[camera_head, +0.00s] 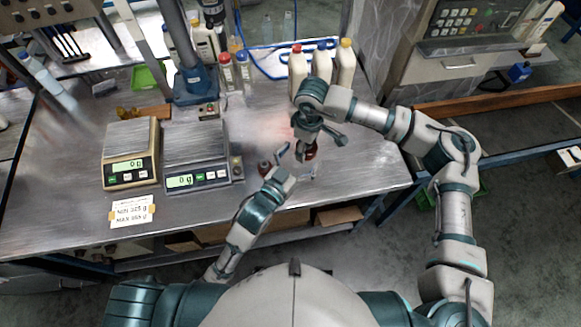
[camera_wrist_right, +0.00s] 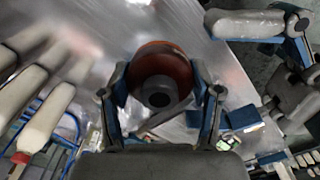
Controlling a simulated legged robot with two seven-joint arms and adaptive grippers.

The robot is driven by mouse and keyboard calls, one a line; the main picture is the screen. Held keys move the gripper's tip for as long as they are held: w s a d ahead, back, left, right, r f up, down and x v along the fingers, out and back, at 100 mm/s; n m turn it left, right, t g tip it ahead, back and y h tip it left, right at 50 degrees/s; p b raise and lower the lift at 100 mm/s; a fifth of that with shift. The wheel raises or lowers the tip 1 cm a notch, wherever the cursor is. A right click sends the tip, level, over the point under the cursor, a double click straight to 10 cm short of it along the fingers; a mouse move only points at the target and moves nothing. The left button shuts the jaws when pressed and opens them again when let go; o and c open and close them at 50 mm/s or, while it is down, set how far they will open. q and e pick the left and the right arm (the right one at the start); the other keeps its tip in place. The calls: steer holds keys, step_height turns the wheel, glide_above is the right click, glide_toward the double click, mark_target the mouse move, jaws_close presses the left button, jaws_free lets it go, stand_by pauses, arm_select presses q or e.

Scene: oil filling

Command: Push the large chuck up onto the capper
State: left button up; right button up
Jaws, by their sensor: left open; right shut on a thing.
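My right gripper (camera_head: 308,143) reaches down over the right front of the steel table, shut on a round red-brown part (camera_head: 310,152). In the right wrist view this part (camera_wrist_right: 160,62) sits between both fingers, an orange-red ring with a dark grey round centre. It looks like the large chuck on the capper, but I cannot tell where one ends and the other begins. My left gripper (camera_head: 284,156) is open and close beside it on the left. A small dark red round thing (camera_head: 265,168) stands by the left gripper; it may be another chuck.
Two scales (camera_head: 131,150) (camera_head: 196,152) stand to the left. A blue column stand (camera_head: 194,84) is behind them. White bottles (camera_head: 321,66) with coloured caps stand behind my right gripper. The table's front edge is close to both grippers.

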mark_target(310, 147)
arm_select(q)
steer(key=shift+x, duration=2.15)
steer(key=shift+d, duration=0.1)
steer(key=shift+s, duration=0.1)
steer(key=c, duration=1.3)
steer(key=shift+d+r, duration=0.1)
steer(key=shift+c, duration=1.2)
arm_select(e)
steer(key=o, duration=1.4)
steer(key=shift+s, duration=0.1)
steer(key=shift+o, duration=0.5)
